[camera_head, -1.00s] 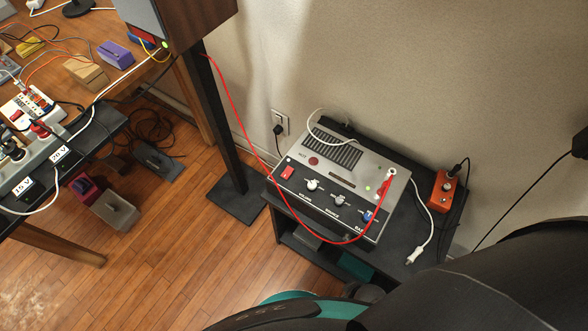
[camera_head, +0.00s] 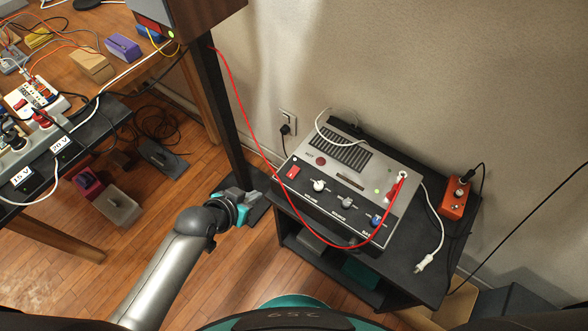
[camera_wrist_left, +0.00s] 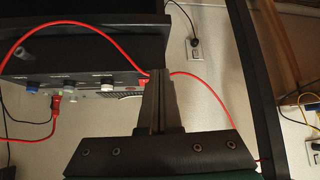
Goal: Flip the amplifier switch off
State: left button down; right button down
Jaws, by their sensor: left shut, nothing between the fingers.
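The amplifier (camera_head: 330,185) is a grey box with a black front panel, standing on a dark shelf unit (camera_head: 425,270). Its red rocker switch (camera_head: 293,172) is at the panel's left end, beside white, grey and blue knobs. A small green light (camera_head: 377,191) glows on top. My left gripper (camera_head: 256,197) is shut and empty, in front and left of the amplifier, apart from it. In the left wrist view, the closed fingers (camera_wrist_left: 160,78) point toward the panel, which appears upside down with its knobs (camera_wrist_left: 70,85). The switch is mostly hidden behind the fingers there. My right gripper is out of view.
A red cable (camera_head: 243,120) hangs from the speaker (camera_head: 198,12) to the amplifier, looping before its front. A black speaker stand (camera_head: 215,100) rises close behind my left gripper. An orange box (camera_head: 454,198) sits right of the amplifier.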

aim_at(291, 175)
pick_arm(q)
jog(key=w+d+r+m+h, duration=0.1)
jog(key=d+r, duration=0.3)
jog(key=r, duration=0.4)
jog(key=shift+w+r+m+t+h, duration=0.3)
jog(key=shift+r+m+t+h, duration=0.1)
jog(key=shift+h, duration=0.1)
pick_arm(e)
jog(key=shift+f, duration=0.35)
pick_arm(q)
jog(key=shift+w+d+f+b, duration=0.1)
jog(key=shift+f+b, duration=0.05)
jog(key=shift+b, duration=0.15)
